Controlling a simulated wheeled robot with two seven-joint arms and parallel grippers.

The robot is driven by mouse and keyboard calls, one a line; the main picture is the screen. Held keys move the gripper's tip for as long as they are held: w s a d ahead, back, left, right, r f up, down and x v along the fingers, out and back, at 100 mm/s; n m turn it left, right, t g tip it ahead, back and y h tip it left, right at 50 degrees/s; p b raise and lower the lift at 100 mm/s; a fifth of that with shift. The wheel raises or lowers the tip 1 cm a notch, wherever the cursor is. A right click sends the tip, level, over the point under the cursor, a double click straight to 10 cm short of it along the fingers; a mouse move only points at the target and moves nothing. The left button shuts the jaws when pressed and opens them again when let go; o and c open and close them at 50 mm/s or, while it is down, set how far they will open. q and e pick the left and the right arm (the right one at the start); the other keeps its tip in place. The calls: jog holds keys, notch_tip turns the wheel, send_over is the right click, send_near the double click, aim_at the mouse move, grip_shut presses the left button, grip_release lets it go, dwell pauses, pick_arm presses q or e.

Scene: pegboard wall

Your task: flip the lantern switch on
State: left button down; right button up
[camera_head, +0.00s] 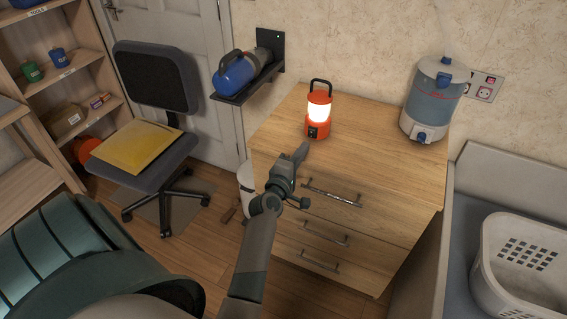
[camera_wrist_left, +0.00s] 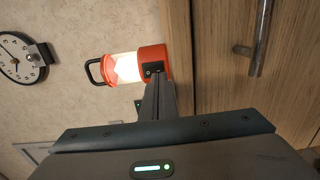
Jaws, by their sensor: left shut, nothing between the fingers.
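The orange lantern (camera_head: 319,127) stands upright on top of the wooden drawer cabinet (camera_head: 375,160), and its white globe glows. Its black handle is up. A small dark switch (camera_head: 313,132) is on the front of its base. In the left wrist view the lantern (camera_wrist_left: 152,60) lies sideways in the picture, with the switch (camera_wrist_left: 153,69) just beyond my fingertips. My left gripper (camera_head: 302,149) is shut and empty, just in front of the lantern base and below the switch. I cannot tell whether the fingertips touch the switch. My right gripper is not in view.
A water dispenser (camera_head: 434,100) stands at the cabinet's right rear. An office chair (camera_head: 150,165) with a yellow envelope is at left. The cabinet top between lantern and dispenser is clear.

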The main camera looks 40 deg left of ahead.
pick_arm(q)
jog(key=b+v, duration=0.1)
jog(key=v, duration=1.2)
jog(key=shift+s, duration=0.3)
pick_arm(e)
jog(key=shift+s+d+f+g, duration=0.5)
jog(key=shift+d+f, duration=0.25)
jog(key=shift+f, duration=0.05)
pick_arm(q)
jog(key=shift+d, duration=0.1)
jog(key=s+d+f+m+g+h, duration=0.15)
jog(key=d+f+m, duration=0.3)
jog(key=f, duration=0.55)
jog(key=s+d+f+m+g+h, duration=0.1)
jog(key=d+f+m+g, duration=0.3)
jog(key=f, duration=0.6)
jog(key=s+d+f+m+g+h, duration=0.15)
jog(key=d+f+m, duration=0.35)
jog(key=f, duration=0.5)
jog(key=s+d+f+m+g, duration=0.2)
jog(key=s+d+f+m, duration=0.1)
jog(key=s+f, duration=0.6)
jog(key=s+d+f+m+g+h, duration=0.1)
jog(key=s+d+f+m, duration=0.3)
jog(key=s+f, duration=0.5)
jog(key=shift+s+f+m+g+h, duration=0.35)
jog(key=shift+s+m+g, duration=0.35)
jog(key=shift+s+m, duration=0.4)
jog(key=shift+w, duration=0.2)
